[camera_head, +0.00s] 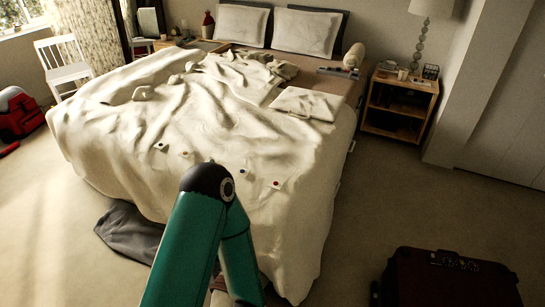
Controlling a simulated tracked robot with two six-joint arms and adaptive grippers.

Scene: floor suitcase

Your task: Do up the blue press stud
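A row of small press studs on pale tabs runs across the foot of the cream bed cover. The stud (243,172) right of the arm joint looks dark bluish, but it is too small to be sure of its colour or whether it is done up. A reddish stud (276,184) lies to its right, and a dark stud (160,146) lies at the left of the row. A teal arm of mine rises in front of the bed, and its bent joint hides part of the row. Neither of my grippers shows.
The bed cover (110,140) is rumpled. A dark red suitcase (450,285) stands on the floor at lower right. A grey cloth (130,232) lies by the bed's foot. A nightstand (400,108) stands right of the bed.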

